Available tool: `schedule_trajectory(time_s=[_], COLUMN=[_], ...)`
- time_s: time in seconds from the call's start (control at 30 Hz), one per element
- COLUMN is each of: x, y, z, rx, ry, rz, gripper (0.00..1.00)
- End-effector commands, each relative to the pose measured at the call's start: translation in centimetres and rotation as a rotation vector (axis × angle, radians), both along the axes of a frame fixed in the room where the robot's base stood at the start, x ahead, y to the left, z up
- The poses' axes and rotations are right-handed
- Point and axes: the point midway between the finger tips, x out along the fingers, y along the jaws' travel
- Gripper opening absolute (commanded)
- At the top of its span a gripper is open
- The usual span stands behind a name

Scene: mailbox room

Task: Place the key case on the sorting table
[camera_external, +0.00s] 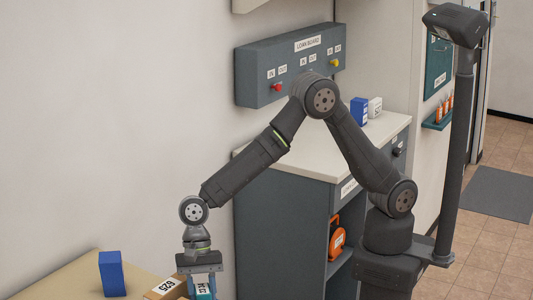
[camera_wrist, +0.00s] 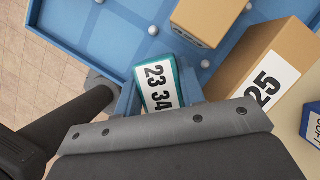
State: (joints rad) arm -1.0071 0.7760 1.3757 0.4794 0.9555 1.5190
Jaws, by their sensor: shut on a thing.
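My gripper (camera_external: 205,288) points down at the lower edge of the external view. It is shut on a teal case with a white label (camera_external: 203,292), which I take for the key case. I cannot tell whether the case touches anything below.
A cardboard box labelled "25" (camera_wrist: 268,75) stands right of the case, and another cardboard box (camera_wrist: 207,20) is above it. A blue box (camera_external: 111,274) stands on the tan tabletop (camera_external: 70,278). The blue surface's left part is clear.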

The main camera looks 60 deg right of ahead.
Motion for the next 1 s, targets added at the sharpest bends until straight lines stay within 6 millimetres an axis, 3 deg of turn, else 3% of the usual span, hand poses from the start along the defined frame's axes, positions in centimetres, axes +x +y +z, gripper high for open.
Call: schedule_trajectory(time_s=[0.43,0.47,0.57,0.87,1.0], x=[0.0,0.0,0.0,0.0,0.4], y=[0.0,0.0,0.0,0.0,-0.3], z=[-0.8,-0.8,-0.8,-0.7,0.3], rx=[0.0,0.001,0.001,0.0,0.002], ry=[0.0,-0.001,-0.001,0.0,-0.001], rz=[0.0,0.0,0.0,0.0,-0.001], gripper=[0.08,0.4,0.59,0.61,0.61])
